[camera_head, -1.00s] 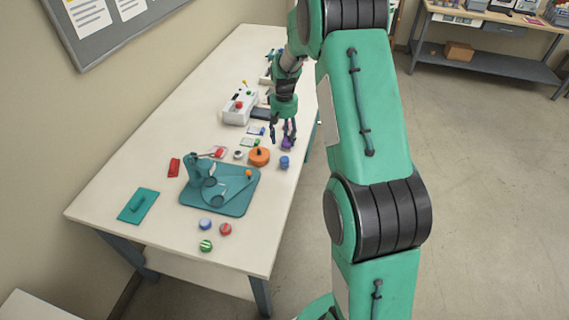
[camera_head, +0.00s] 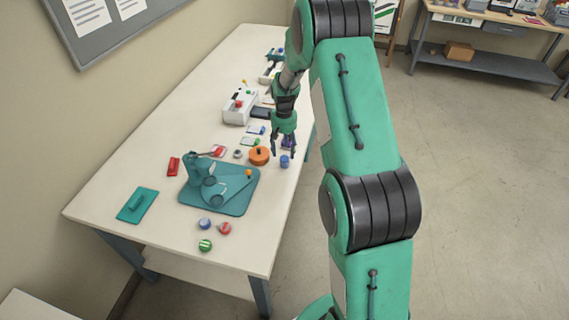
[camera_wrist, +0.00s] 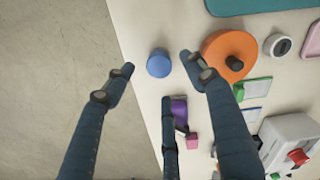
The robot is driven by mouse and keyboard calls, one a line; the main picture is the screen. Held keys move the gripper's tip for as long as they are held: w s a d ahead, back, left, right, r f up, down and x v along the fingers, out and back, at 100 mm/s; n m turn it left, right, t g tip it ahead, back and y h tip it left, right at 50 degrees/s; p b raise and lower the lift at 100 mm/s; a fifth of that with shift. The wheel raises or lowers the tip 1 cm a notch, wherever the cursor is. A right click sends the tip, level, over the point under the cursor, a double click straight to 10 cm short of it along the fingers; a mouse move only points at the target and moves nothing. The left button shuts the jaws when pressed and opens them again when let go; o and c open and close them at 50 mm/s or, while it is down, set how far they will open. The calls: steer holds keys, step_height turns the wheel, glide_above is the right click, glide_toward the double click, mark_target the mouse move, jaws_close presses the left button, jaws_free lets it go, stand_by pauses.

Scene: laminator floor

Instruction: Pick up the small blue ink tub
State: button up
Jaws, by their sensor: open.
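The small blue ink tub (camera_head: 284,161) stands near the right edge of the table, just right of an orange round thing. In the wrist view the blue tub (camera_wrist: 159,64) shows its round top near the table edge, ahead of my fingertips and between their lines. My gripper (camera_head: 283,154) hangs just above and behind the tub in the head view, its fingers pointing down. In the wrist view my gripper (camera_wrist: 158,90) has its fingers spread wide with nothing between them. The tub is apart from the fingers as far as I can tell.
The orange round thing (camera_wrist: 230,54) with a dark knob lies close beside the tub. A purple thing (camera_wrist: 179,110) and a pink block (camera_wrist: 192,141) lie nearby. A teal machine (camera_head: 235,201) is in front; a white box (camera_head: 240,107) is behind. Floor lies beyond the edge.

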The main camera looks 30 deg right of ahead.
mark_target(284, 158)
steer(key=shift+f, duration=0.45)
steer(key=shift+d+f+b, duration=0.1)
steer(key=shift+f+b, duration=0.4)
steer(key=shift+f, duration=2.1)
steer(key=shift+c, duration=0.3)
steer(key=c, duration=1.2)
